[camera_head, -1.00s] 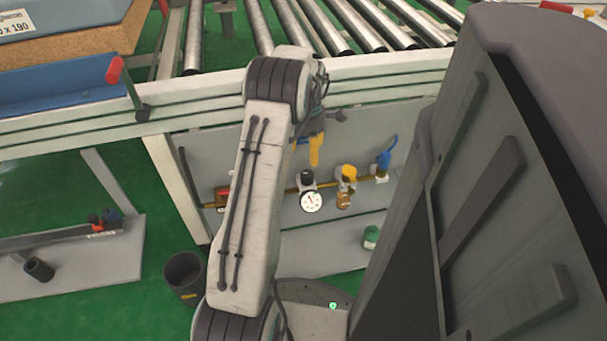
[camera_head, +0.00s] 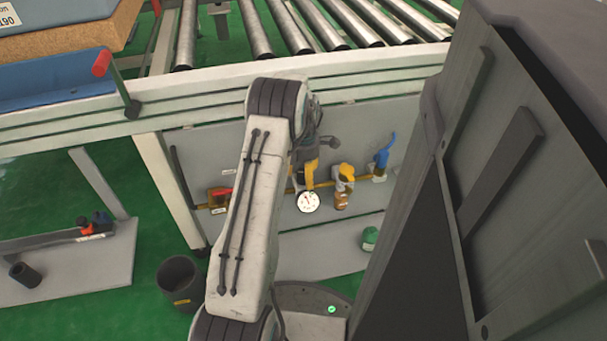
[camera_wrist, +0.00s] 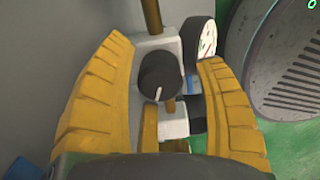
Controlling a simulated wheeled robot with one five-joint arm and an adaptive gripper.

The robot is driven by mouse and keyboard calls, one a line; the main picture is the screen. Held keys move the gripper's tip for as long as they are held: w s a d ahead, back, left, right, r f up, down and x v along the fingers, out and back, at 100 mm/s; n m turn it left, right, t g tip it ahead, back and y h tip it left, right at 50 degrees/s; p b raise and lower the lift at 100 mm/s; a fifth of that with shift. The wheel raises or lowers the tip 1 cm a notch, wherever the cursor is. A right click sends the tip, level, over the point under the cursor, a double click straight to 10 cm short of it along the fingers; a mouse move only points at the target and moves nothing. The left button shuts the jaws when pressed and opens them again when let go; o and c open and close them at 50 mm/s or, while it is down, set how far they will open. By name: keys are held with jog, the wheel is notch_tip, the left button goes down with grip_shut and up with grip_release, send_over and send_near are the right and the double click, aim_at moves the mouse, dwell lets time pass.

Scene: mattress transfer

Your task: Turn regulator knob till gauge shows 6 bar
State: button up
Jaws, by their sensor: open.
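The black regulator knob (camera_wrist: 161,76) with a white pointer mark sits between the two yellow fingers of my gripper (camera_wrist: 165,95) in the wrist view. The fingers are spread on both sides of it, with a gap visible around the knob. The round white gauge (camera_wrist: 208,40) is partly cut off beside the right finger. In the head view the gauge (camera_head: 308,202) faces outward on the panel, too small to read exactly. My gripper (camera_head: 307,172) is in front of the knob there and hides most of it.
The grey panel (camera_head: 237,148) carries a yellow pipe, a yellow-topped unit (camera_head: 344,183) and a blue-handled valve (camera_head: 383,155) to the right of the gauge. The conveyor frame (camera_head: 200,103) runs above the panel. A dark bin (camera_head: 179,284) stands on the green floor.

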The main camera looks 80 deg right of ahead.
jog(key=shift+c, duration=0.3)
jog(key=c, duration=1.1)
jog(key=shift+c, duration=0.2)
jog(key=shift+r+m, duration=0.1)
jog(key=shift+m, duration=0.2)
jog(key=shift+m+p, duration=0.75)
jog(key=shift+m, duration=0.15)
jog(key=shift+m+p, duration=0.55)
jog(key=shift+m, duration=1.05)
jog(key=shift+a, duration=0.1)
jog(key=o, duration=1.2)
